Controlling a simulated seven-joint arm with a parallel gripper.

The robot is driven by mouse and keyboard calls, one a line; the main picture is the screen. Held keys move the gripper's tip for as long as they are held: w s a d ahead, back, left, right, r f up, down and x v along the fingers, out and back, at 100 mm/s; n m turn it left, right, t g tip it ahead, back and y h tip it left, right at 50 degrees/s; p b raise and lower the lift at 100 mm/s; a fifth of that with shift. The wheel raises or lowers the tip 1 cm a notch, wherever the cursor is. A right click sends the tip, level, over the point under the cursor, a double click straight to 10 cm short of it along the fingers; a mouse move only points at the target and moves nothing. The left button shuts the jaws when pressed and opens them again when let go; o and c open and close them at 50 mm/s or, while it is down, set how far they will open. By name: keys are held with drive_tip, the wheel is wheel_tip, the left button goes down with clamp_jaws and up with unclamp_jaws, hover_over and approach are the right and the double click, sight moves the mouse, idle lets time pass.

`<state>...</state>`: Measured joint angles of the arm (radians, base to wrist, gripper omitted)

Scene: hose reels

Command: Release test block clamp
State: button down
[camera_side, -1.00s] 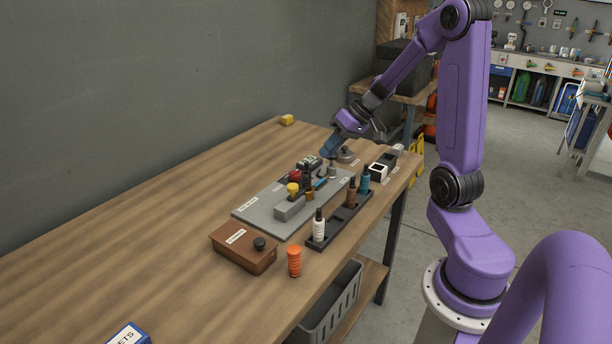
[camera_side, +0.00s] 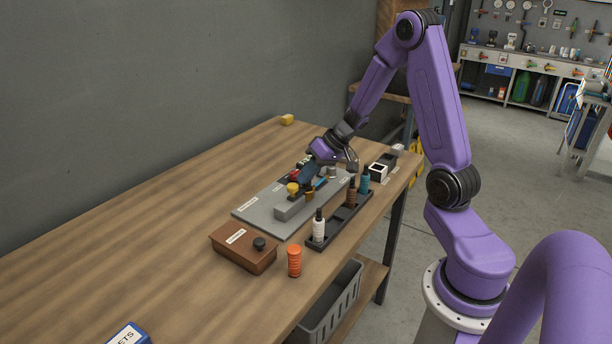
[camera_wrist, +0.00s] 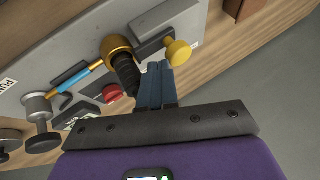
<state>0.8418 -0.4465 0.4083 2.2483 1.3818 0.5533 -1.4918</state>
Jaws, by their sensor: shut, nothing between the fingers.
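The test block is a grey plate (camera_side: 262,213) with a raised grey block (camera_side: 291,210) on the table. A yellow knob (camera_side: 293,189) stands at the block and shows in the wrist view (camera_wrist: 179,52). Beside it in the wrist view is a black ribbed handle (camera_wrist: 126,72) on a brass collar (camera_wrist: 117,46); a blue tube with brass ends (camera_wrist: 72,76) lies left of it. A red knob (camera_wrist: 112,93) sits below the handle. My gripper (camera_wrist: 157,72) is shut and empty, its blue fingers close beside the ribbed handle; I cannot tell whether they touch. It hides part of the plate in the side view.
A black rack (camera_side: 338,224) with white, brown and teal bottles runs along the plate's near side. A brown box (camera_side: 243,249) and an orange ribbed cylinder (camera_side: 294,260) stand in front. A grey bin (camera_side: 335,305) is below.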

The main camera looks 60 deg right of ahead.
sight(293, 187)
drive_tip(key=shift+w+a+f, duration=0.1)
drive_tip(key=shift+f, duration=0.05)
drive_tip(key=shift+a, duration=1.75)
drive_tip(key=v, duration=1)
drive_tip(key=shift+d, duration=0.15)
